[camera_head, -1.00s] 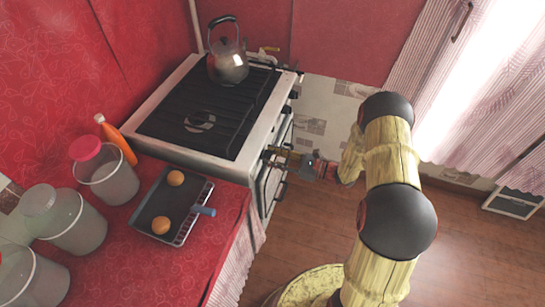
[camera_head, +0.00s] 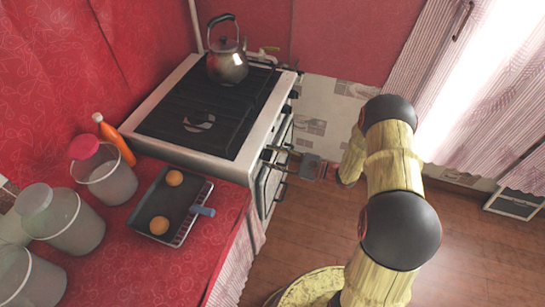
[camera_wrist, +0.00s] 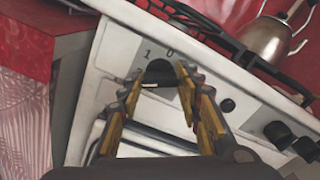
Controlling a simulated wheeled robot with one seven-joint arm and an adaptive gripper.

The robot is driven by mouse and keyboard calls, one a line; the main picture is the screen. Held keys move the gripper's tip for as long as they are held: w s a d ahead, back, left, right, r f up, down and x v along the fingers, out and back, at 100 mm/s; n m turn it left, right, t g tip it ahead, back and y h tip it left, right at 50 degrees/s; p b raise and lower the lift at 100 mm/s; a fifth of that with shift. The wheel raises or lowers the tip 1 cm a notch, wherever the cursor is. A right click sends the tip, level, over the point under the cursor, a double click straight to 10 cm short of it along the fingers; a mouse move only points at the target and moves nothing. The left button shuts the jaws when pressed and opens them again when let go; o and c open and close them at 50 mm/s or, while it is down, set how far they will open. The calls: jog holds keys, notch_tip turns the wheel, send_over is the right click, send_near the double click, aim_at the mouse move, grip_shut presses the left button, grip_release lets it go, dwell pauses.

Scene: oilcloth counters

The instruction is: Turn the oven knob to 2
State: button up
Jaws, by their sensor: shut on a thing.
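The oven knob (camera_wrist: 160,71) is dark and round on the white front panel of the stove (camera_wrist: 215,85). The digits 1 and 0 show above it in the wrist view. A small pale mark shows at its lower left edge; I cannot tell for sure whether it is the pointer. The 2 is not clearly readable. My gripper (camera_wrist: 157,78) is shut on the knob, one yellowish finger on each side. In the head view my gripper (camera_head: 271,153) reaches the stove front from the right, and the knob is hidden there.
A small black button (camera_wrist: 228,105) and more dark knobs (camera_wrist: 278,131) sit to the right on the panel. A kettle (camera_head: 227,66) stands on the hob. A tray with two round orange things (camera_head: 160,225) and several containers are on the red counter.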

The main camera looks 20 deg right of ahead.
dwell(0.3)
jog(key=o, duration=1.1)
jog(key=shift+o, duration=0.3)
jog(key=shift+d, duration=0.1)
jog(key=v, duration=1.2)
